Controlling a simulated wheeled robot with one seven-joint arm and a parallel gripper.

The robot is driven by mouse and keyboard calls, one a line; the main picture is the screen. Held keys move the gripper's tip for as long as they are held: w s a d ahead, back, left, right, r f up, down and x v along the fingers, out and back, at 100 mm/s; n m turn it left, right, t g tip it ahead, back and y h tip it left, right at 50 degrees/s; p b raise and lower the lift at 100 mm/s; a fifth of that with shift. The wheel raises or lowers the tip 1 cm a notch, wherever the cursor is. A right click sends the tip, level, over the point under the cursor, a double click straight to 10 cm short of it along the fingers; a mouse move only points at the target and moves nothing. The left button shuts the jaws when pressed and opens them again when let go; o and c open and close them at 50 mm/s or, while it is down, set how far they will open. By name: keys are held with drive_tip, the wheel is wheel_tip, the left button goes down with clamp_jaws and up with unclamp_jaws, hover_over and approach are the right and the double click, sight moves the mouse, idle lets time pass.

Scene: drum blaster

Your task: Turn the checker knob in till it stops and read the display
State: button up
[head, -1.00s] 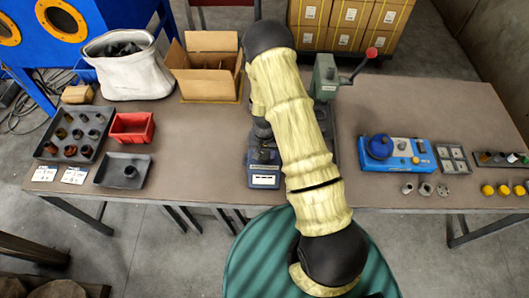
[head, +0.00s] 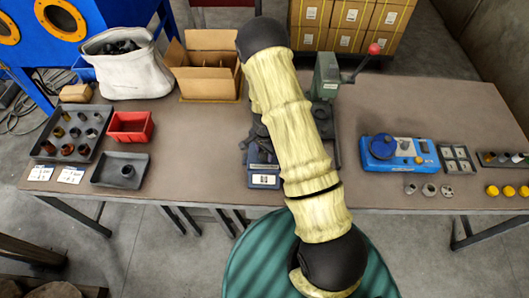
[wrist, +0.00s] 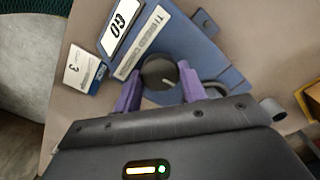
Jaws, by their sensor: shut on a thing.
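The thread checker is a blue box (wrist: 185,38), with a label strip reading "THREAD CHEC…", partly cut off. Its white display (wrist: 121,27) reads "GO". The dark round knob (wrist: 158,72) has a pale pointer line and stands on the box's near side. My gripper (wrist: 160,84) has its two purple fingers on either side of the knob and is shut on it. In the head view the checker (head: 263,170) is at the table's front edge, its display (head: 264,180) small; my arm hides the knob and most of the gripper.
A small white card marked 3 (wrist: 83,69) lies beside the checker. A green press with a red-tipped lever (head: 326,75) stands behind my arm. A red bin (head: 130,127) and grey trays are at left; a blue device (head: 398,153) is at right.

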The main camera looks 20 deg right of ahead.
sight(265, 154)
drive_tip(key=shift+w, duration=0.1)
idle(0.4)
drive_tip(key=o, duration=1)
drive_tip(key=shift+r, duration=0.1)
wheel_tip(265, 154, up, 17)
drive_tip(key=shift+r+b, duration=0.1)
drive_tip(key=shift+b, duration=0.85)
drive_tip(key=shift+r, duration=0.1)
drive_tip(key=s+r+n+t, duration=0.1)
drive_tip(key=s+r+n, duration=0.2)
drive_tip(key=s, duration=0.2)
drive_tip(key=s+r+n, duration=0.3)
drive_tip(key=s+n, duration=0.1)
drive_tip(key=s, duration=0.1)
drive_tip(key=s+r+n+t, duration=0.1)
drive_tip(key=s+r+n, duration=0.2)
drive_tip(key=s+n, duration=0.1)
drive_tip(key=shift+s+a+t, duration=0.1)
drive_tip(key=shift+s+t, duration=0.2)
drive_tip(key=shift+s, duration=0.2)
